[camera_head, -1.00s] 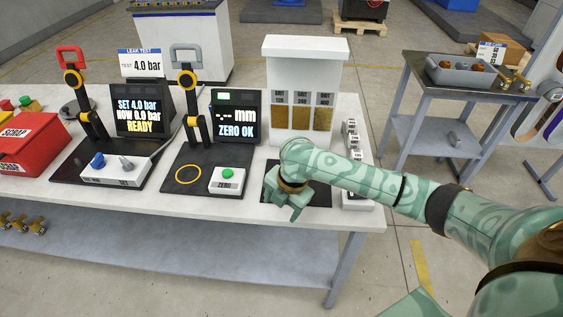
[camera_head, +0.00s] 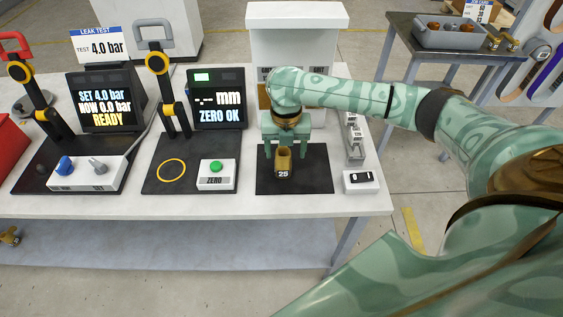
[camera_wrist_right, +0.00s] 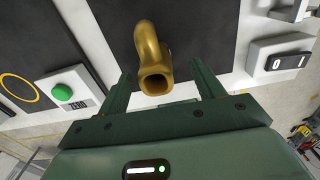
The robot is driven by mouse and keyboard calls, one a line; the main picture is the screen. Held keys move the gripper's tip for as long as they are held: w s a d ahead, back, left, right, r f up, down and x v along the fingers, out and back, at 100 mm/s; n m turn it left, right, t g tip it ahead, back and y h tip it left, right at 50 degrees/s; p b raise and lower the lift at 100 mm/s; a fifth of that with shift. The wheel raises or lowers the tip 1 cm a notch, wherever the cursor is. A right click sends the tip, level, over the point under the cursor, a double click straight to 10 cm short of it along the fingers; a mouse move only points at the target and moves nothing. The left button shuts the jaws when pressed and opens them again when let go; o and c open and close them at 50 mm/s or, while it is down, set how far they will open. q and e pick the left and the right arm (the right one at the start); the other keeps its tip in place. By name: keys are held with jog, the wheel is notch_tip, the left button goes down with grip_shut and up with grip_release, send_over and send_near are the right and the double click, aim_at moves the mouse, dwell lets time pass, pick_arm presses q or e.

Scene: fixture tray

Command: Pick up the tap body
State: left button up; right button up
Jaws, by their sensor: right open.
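The tap body (camera_head: 283,165) is a small brass piece marked 25, on the black mat (camera_head: 318,181) at the right of the bench. In the wrist view the tap body lies between and beyond the fingers (camera_wrist_right: 166,84), with gaps to both. My left gripper is not in view.
A gauge stand with a yellow ring (camera_head: 171,170) and a green-button ZERO box (camera_head: 216,176) stand left of the mat. A switch box (camera_head: 361,181) is at its right, and a white dispenser (camera_head: 296,20) behind. A side table holds a grey bin (camera_head: 450,39).

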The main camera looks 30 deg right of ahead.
jog(key=shift+s+f, duration=0.1)
jog(key=shift+f, duration=0.4)
jog(key=f, duration=0.1)
jog(key=f+b, duration=0.1)
jog(key=f, duration=0.1)
jog(key=f+b, duration=0.1)
jog(key=f, duration=0.1)
jog(key=shift+w+a, duration=0.2)
jog(key=shift+a, duration=0.1)
jog(key=shift+r, duration=0.15)
grip_shut()
jog(key=shift+r, duration=0.15)
